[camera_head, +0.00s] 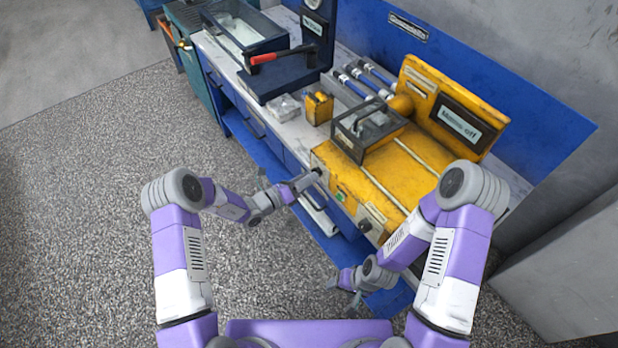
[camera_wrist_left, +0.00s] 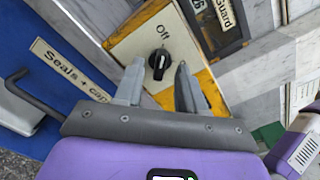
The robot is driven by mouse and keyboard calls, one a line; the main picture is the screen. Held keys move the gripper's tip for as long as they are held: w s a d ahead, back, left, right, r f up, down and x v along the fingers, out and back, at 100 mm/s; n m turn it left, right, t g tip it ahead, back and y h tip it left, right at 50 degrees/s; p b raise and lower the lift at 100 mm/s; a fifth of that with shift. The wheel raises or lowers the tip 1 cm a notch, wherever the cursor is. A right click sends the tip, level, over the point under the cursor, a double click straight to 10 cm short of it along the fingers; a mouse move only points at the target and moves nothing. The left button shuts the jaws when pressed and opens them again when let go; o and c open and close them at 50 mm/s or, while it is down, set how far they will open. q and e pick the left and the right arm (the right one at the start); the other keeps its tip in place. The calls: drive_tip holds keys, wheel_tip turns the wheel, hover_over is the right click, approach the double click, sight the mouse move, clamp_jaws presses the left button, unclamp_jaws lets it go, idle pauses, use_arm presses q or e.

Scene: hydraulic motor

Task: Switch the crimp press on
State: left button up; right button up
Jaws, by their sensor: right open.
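The crimp press (camera_head: 400,165) is a yellow machine on the bench in the head view. Its raised sign (camera_head: 460,122) seems to read "Machine off". In the left wrist view, a black rotary knob (camera_wrist_left: 159,64) sits on a pale plate with the word "Off" above it. My left gripper (camera_wrist_left: 160,72) points at this knob, with its open fingers on either side and visible gaps. In the head view my left gripper (camera_head: 316,174) is at the press's front left corner and hides the knob. My right gripper (camera_head: 340,282) is open and empty, low before the bench.
The press front also has a green button (camera_head: 340,196) and a dark knob (camera_head: 365,225). A dark-framed guard box (camera_head: 366,130) stands on the press. A red-handled tool (camera_head: 283,55) and a small yellow block (camera_head: 319,108) are farther left. Blue drawers lie below.

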use_arm(q)
drive_tip(key=shift+w+d, duration=0.25)
drive_tip(key=shift+d, duration=0.15)
drive_tip(key=shift+c, duration=0.4)
clamp_jaws()
drive_tip(key=shift+m, duration=0.3)
drive_tip(key=shift+a+m+b, duration=0.1)
drive_tip(key=shift+m+b, duration=2.3)
drive_tip(key=shift+m, duration=6.2)
